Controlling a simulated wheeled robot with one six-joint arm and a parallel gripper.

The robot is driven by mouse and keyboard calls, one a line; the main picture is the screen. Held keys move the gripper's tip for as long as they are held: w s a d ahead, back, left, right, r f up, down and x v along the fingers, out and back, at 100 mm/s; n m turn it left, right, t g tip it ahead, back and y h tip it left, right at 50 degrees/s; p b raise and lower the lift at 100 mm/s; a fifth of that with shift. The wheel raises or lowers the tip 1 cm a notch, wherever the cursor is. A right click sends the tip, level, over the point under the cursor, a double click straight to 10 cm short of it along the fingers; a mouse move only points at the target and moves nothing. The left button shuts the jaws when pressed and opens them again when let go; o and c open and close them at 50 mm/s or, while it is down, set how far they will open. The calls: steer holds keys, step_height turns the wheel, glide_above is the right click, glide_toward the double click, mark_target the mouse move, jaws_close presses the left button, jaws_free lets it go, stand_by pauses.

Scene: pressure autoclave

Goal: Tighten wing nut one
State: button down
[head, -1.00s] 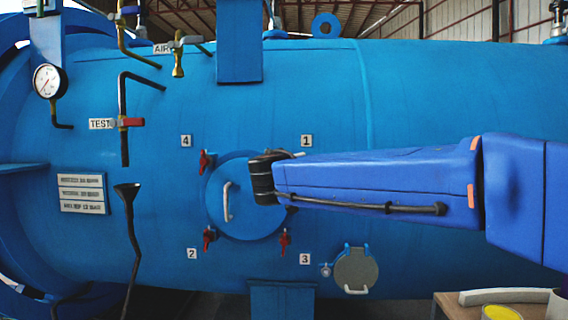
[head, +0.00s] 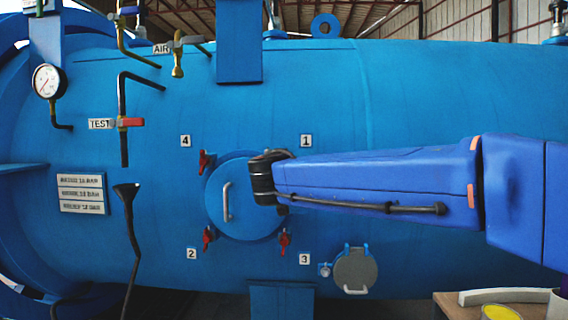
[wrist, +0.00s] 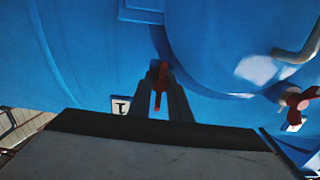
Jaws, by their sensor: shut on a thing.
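The round blue hatch (head: 245,215) with a pale handle sits on the autoclave's side. Wing nut one, red, is hidden behind my arm in the head view. In the wrist view wing nut one (wrist: 160,85) stands between the fingertips of my gripper (wrist: 160,80), which is shut on it. The label 1 (head: 306,141) is above my arm, and it also shows beside the fingers in the wrist view (wrist: 121,105). The other red wing nuts, four (head: 205,161), two (head: 208,238) and three (head: 285,240), are around the hatch rim.
A grey round cover (head: 355,270) is below right of the hatch. The TEST valve (head: 130,122), a gauge (head: 47,81) and a black funnel pipe (head: 131,230) are to the left. A table corner (head: 450,305) with a yellow-topped can (head: 501,312) is at lower right.

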steer(key=c, duration=1.6)
jaws_free()
steer(key=shift+f, duration=0.1)
steer(key=shift+c, duration=0.2)
steer(key=s, duration=1.7)
steer(key=shift+s+a, duration=0.2)
steer(key=shift+a, duration=0.1)
